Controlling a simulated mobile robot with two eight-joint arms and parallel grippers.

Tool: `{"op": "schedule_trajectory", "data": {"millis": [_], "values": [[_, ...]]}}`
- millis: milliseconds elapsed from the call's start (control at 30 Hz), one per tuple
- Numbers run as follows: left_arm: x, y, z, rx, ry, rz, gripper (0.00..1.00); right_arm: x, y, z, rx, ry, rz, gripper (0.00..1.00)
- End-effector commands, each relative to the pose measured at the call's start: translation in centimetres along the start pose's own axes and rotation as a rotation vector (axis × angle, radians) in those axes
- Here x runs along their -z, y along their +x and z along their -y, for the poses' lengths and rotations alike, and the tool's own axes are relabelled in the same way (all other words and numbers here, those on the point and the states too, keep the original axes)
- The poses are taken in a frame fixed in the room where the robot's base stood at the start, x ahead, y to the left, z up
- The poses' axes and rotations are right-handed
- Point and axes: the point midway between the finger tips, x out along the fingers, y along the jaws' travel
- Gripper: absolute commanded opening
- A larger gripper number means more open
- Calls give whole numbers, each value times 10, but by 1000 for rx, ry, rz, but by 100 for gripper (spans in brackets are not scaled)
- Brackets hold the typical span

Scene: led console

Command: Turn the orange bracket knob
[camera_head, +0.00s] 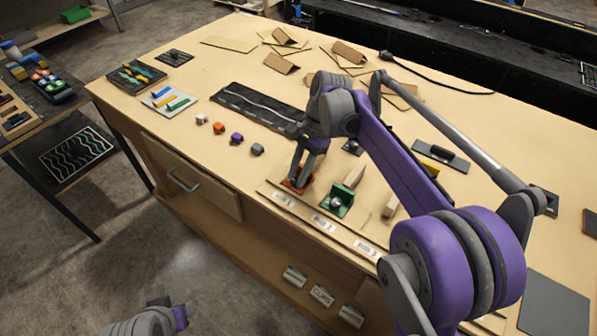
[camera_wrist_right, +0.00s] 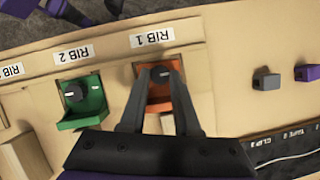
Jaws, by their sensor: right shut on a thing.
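The orange bracket (camera_head: 291,186) sits at the front edge of the table; in the right wrist view the orange bracket (camera_wrist_right: 153,101) lies behind the label "RIB 1". Its dark round knob (camera_wrist_right: 165,74) carries a pale mark and is between my fingertips. My right gripper (camera_head: 299,178) reaches down to it from above. In the right wrist view the right gripper (camera_wrist_right: 164,73) has its two fingers on either side of the knob, shut on it. In the head view the fingers hide the knob. Of my left arm only a grey and purple part shows at the bottom left.
A green bracket (camera_wrist_right: 93,106) with its own knob (camera_wrist_right: 74,93) stands beside the orange one, at "RIB 2". Small blocks, grey (camera_head: 257,149) and purple (camera_head: 237,138), lie to the left in the head view. A dark strip (camera_head: 245,106) lies behind.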

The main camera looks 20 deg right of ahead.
Motion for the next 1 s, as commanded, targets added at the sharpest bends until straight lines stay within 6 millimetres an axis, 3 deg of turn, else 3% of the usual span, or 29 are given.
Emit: {"op": "schedule_trajectory", "data": {"millis": [333, 367, 533, 833, 1000], "values": [[0, 0, 0, 0, 0, 0, 50, -1, -2, 1, 2, 0, 2, 0], [0, 0, 0, 0, 0, 0, 50, -1, -2, 1, 2, 0, 2, 32], [0, 0, 0, 0, 0, 0, 50, -1, -1, 0, 2, -1, 1, 62], [0, 0, 0, 0, 0, 0, 50, 0, -2, 0, 1, -1, 0, 62], [1, -1, 0, 0, 0, -1, 50, 0, -19, 0, 1, 0, 0, 62]]}}
